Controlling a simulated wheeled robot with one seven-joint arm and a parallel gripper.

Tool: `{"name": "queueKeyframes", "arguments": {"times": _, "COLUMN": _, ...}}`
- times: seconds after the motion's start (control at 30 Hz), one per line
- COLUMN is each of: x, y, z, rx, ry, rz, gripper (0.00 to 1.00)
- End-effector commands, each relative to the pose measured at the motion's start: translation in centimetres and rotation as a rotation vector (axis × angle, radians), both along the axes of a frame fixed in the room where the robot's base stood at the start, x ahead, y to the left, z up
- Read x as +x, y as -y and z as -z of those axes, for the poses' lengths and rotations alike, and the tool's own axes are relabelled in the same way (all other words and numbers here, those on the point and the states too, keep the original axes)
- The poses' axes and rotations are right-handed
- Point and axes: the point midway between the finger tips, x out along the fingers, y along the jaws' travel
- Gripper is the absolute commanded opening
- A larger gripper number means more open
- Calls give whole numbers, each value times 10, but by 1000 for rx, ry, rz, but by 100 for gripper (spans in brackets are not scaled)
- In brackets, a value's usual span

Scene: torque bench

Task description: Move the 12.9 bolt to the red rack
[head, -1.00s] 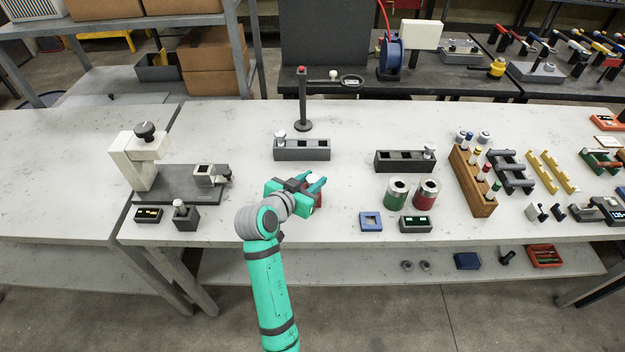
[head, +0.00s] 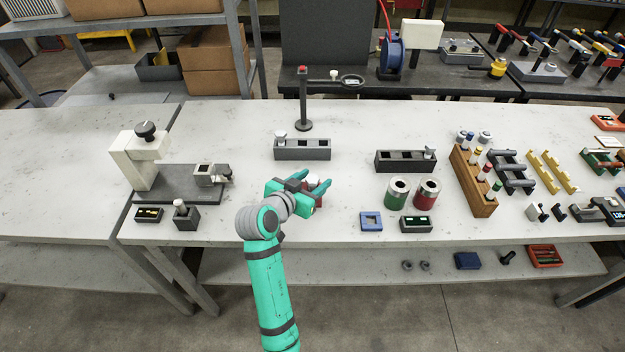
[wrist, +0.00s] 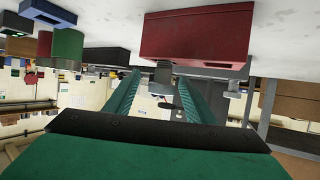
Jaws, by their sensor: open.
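The red rack (head: 319,197) sits on the bench at the front, partly hidden behind my gripper (head: 316,175). The wrist view, which is upside down, shows the red rack (wrist: 195,35) close up. A grey bolt (wrist: 163,74) stands upright in it, head away from the rack. My gripper (wrist: 158,84) is open, with one finger on each side of the bolt and a visible gap. The bolt's head (head: 313,180) shows between the fingers in the head view. I cannot read any grade mark on it.
Two dark racks (head: 302,154) (head: 390,161) stand behind, each with a bolt at one end. A green can (head: 396,196) and a red can (head: 427,196) stand to the right. A small block with a bolt (head: 186,217) is at left. Bench between is clear.

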Motion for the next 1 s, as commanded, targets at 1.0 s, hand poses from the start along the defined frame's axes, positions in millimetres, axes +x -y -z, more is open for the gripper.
{"name": "queueKeyframes", "arguments": {"times": 1.0, "x": -85, "y": -52, "z": -42, "rx": 0, "ry": 2, "rz": -4, "gripper": 50}}
